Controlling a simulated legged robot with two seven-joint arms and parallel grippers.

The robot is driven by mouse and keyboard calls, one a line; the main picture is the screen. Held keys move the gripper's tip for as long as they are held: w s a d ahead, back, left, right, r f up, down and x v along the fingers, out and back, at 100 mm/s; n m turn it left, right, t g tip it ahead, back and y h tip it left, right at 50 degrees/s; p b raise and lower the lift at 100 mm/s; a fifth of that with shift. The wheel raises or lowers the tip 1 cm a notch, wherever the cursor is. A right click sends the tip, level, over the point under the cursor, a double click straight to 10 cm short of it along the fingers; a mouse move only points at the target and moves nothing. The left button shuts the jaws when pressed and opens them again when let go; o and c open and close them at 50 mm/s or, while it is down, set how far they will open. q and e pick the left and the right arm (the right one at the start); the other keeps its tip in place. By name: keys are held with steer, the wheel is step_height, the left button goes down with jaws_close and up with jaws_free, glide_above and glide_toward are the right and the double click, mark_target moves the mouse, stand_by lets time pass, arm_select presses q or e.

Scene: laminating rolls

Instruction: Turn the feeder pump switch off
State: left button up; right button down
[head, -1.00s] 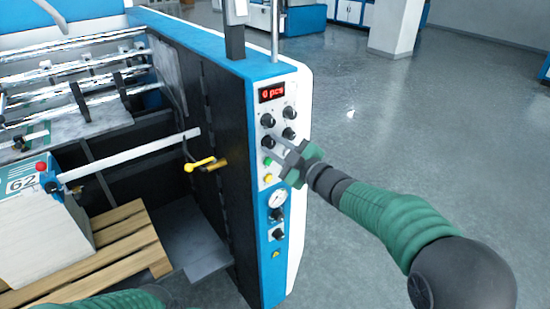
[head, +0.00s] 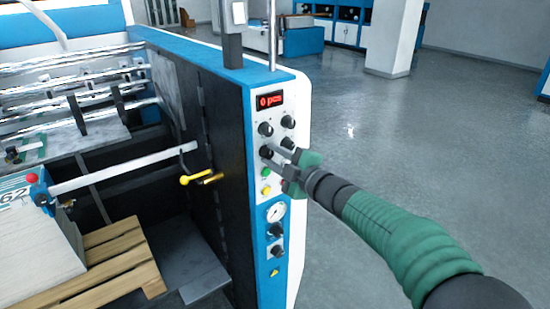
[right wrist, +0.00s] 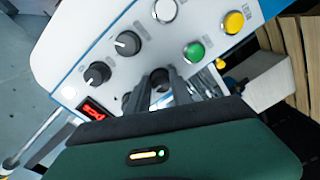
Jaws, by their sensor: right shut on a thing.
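The control panel (head: 295,165) stands on the end of the blue and white machine. Its upper part has black rotary knobs in two rows under a red display (head: 270,101). My right gripper (head: 273,152) is at the lower left black knob (head: 265,151), with its fingers shut on it. In the right wrist view the fingers (right wrist: 168,88) reach to this dark knob (right wrist: 160,76) and partly hide it. The knob's pointer and label cannot be read, so I cannot tell which switch is the feeder pump's or how it is set. My left gripper is out of view.
A green button (right wrist: 194,51) and a yellow button (right wrist: 234,22) are close to the fingers. Two free knobs (right wrist: 127,43) (right wrist: 97,74) are beside them. A gauge (head: 275,212) and more knobs are lower down. A yellow-handled lever (head: 198,178) sticks out left. The floor right is clear.

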steer(key=shift+a+f, duration=0.15)
steer(key=shift+f, duration=0.1)
steer(key=c, duration=1.3)
jaws_free()
steer(key=shift+s, duration=0.1)
steer(key=shift+o, duration=0.8)
steer(key=shift+a+r, duration=0.15)
steer(key=b+v, duration=0.2)
steer(key=v, duration=1.4)
steer(key=shift+s+d, duration=0.2)
steer(key=shift+s, duration=0.05)
